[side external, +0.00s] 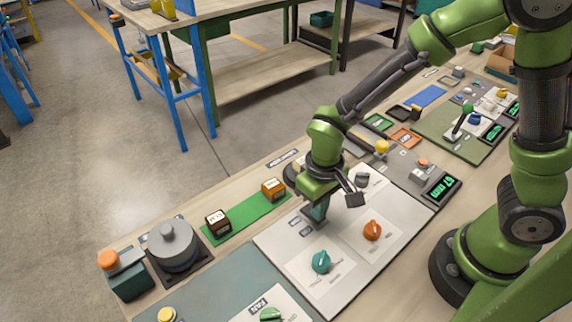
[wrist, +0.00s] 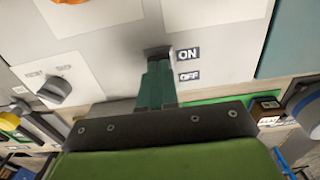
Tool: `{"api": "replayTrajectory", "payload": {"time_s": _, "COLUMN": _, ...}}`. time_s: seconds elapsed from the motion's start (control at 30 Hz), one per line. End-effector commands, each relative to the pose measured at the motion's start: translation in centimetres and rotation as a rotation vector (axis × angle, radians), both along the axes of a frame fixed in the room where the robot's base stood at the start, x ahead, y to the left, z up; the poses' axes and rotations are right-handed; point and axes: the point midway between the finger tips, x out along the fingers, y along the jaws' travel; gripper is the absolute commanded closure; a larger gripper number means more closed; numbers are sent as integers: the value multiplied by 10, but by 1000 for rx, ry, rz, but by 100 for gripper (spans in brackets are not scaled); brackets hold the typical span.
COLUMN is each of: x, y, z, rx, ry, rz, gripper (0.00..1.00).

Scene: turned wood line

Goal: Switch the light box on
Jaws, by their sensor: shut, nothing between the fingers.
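A pale control panel (side external: 268,240) lies on the bench under my gripper. It bears an ON label (wrist: 188,54) and an OFF label (wrist: 189,76). A small dark part (wrist: 157,52), seemingly the switch, sits beside the ON label at my fingertips and is mostly hidden by them. Its position cannot be told. My gripper (side external: 316,220) points down at the panel with its teal fingers together and nothing between them. In the wrist view the fingers (wrist: 157,72) reach the dark part; whether they touch it is unclear. No lit surface is clear on the panel.
The panel also carries a teal knob (side external: 320,262), an orange knob (side external: 372,229) and a grey knob (side external: 362,181). A green strip (side external: 237,222) with two small blocks and a grey round pot (side external: 172,246) lie to the left. A digital display (side external: 441,187) stands to the right.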

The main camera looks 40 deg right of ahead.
Motion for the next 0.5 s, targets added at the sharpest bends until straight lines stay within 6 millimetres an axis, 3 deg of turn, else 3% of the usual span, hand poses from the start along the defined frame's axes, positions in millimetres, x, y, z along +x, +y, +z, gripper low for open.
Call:
{"api": "replayTrajectory", "payload": {"time_s": 0.27, "x": 0, "y": 0, "z": -3, "rx": 0, "ry": 0, "rz": 0, "gripper": 100}}
{"api": "replayTrajectory", "payload": {"time_s": 0.5, "x": 1, "y": 0, "z": 13, "rx": 2, "ry": -4, "rz": 0, "gripper": 100}}
